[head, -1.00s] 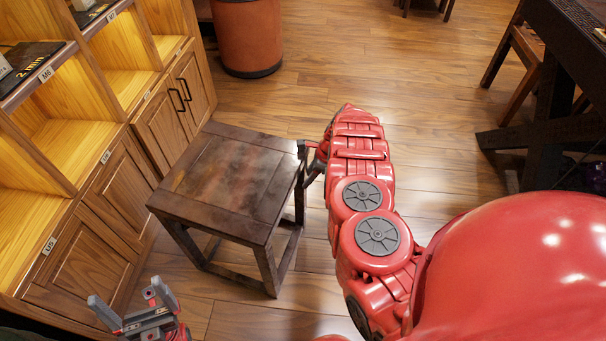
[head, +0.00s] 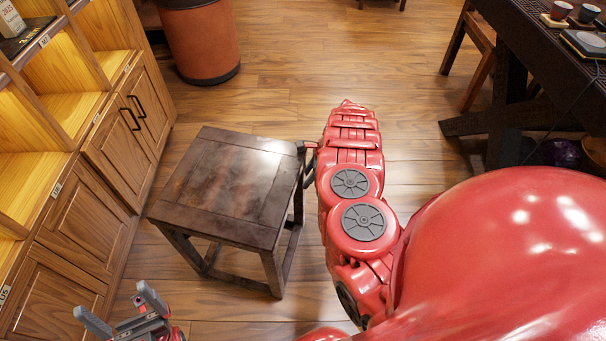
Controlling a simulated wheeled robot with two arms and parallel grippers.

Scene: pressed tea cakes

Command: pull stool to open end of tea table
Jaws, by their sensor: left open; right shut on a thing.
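The dark wooden stool (head: 236,190) stands upright on the floor, left of the middle of the head view. My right gripper (head: 304,160) is shut on the right edge of its seat, near the back right corner; the fingertips are mostly hidden by my red arm. My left gripper (head: 122,312) is open and empty at the lower left, in front of the stool and apart from it. The dark tea table (head: 545,75) stands at the upper right, with cups on it; part of it is out of view.
A wooden shelf cabinet (head: 110,165) runs along the left side, with a floor gap between it and the stool. A round orange-brown bin (head: 203,45) stands at the back left. Another wooden seat (head: 480,40) is beside the tea table. The floor (head: 400,60) in the middle is clear.

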